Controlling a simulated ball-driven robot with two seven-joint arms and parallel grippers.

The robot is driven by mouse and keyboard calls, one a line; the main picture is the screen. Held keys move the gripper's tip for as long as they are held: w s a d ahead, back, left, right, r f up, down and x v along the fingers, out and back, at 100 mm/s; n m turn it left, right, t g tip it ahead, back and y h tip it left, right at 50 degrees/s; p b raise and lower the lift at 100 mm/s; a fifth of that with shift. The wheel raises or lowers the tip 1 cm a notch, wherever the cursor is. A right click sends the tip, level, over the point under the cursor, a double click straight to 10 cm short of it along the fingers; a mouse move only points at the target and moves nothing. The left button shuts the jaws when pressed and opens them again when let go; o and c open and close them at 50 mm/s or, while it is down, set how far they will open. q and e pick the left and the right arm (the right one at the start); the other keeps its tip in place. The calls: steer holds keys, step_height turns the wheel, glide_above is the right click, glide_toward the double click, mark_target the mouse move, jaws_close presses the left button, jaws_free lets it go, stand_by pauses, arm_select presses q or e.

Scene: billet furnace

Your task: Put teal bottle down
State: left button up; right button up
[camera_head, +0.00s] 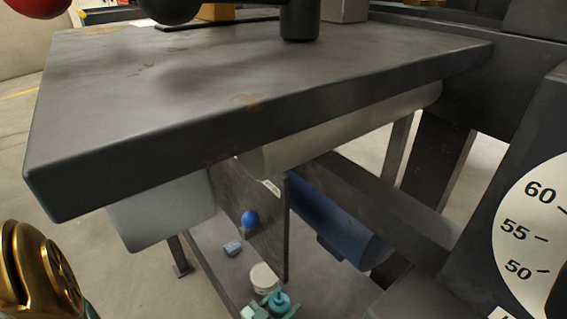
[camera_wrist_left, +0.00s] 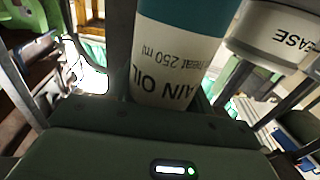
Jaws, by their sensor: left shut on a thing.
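The teal bottle (camera_head: 280,301) shows from above at the bottom of the head view, low beneath the bench. In the left wrist view it is a teal and white cylinder (camera_wrist_left: 176,60) with a label ending in "AIN OIL" and "250 ml". My left gripper (camera_head: 269,308) is around the bottle and shut on it; its dark green palm fills the bottom of the left wrist view. The bottle's base and whatever is under it are hidden. My right gripper is not in view.
A white-lidded jar (camera_head: 264,277) stands close beside the bottle; its label ends in "EASE" in the wrist view (camera_wrist_left: 285,35). The thick bench top (camera_head: 250,75) overhangs, with a dark upright plate (camera_head: 268,225) below.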

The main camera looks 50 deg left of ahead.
arm_select(q)
steer(key=o, duration=1.1)
steer(key=shift+o, duration=0.2)
steer(key=shift+s, duration=0.25)
steer(key=s+d+m+g+p, duration=0.1)
steer(key=s+d+m+g, duration=0.2)
steer(key=s, duration=0.6)
steer(key=s+d+m+g+p, duration=0.1)
steer(key=s+d+m+g, duration=0.1)
steer(key=s+g, duration=0.5)
steer(key=s+d+r+m+g, duration=0.1)
steer(key=s+d+r+g, duration=0.1)
steer(key=s, duration=0.5)
steer(key=s+d+r+m+g, duration=0.1)
steer(key=s+d+r+g, duration=0.1)
steer(key=s+d+r, duration=0.2)
steer(key=s+r, duration=0.3)
steer(key=shift+d+r+m+g, duration=0.2)
steer(key=shift+m+g, duration=0.1)
steer(key=shift+m, duration=0.1)
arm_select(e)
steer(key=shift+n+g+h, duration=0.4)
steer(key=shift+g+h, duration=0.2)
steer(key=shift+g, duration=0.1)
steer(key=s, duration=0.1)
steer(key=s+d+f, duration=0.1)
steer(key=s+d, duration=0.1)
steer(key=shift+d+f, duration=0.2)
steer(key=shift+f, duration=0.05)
